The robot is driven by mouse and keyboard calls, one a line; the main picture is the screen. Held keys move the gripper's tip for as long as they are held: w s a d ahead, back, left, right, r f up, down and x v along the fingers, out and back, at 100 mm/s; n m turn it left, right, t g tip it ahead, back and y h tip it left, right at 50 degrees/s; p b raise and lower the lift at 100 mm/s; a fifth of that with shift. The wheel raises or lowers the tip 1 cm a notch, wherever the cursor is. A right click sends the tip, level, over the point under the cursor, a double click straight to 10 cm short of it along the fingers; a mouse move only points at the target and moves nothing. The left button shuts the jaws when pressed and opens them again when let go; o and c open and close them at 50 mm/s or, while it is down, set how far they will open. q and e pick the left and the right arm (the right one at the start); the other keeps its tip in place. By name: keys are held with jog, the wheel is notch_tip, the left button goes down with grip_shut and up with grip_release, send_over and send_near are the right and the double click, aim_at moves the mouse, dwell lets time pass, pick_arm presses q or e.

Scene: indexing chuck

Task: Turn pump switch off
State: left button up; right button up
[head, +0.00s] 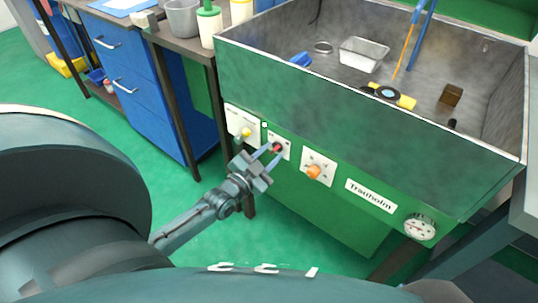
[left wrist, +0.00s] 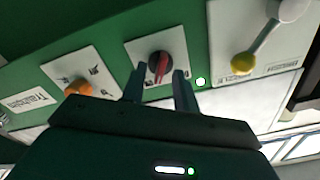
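A switch with a red and black rotary knob (head: 277,147) sits on a white plate on the green front of the tank; I cannot read its label. It also shows in the left wrist view (left wrist: 160,66), where the red bar stands nearly upright, tilted slightly. My left gripper (head: 268,156) is open in front of this switch. In the left wrist view its two fingertips (left wrist: 157,80) lie on either side of the knob with gaps showing; I cannot tell whether either touches. My right gripper is not in view.
An orange knob (head: 314,172) on a white plate is to the right, and a yellow-ended lever (head: 243,134) is to the left. A lit green-white lamp (head: 264,125) sits close by the switch. A gauge (head: 420,227) is far right. The metal tank (head: 290,80) holds loose items.

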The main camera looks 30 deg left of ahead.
pick_arm(q)
jog(key=shift+c, duration=0.4)
grip_shut()
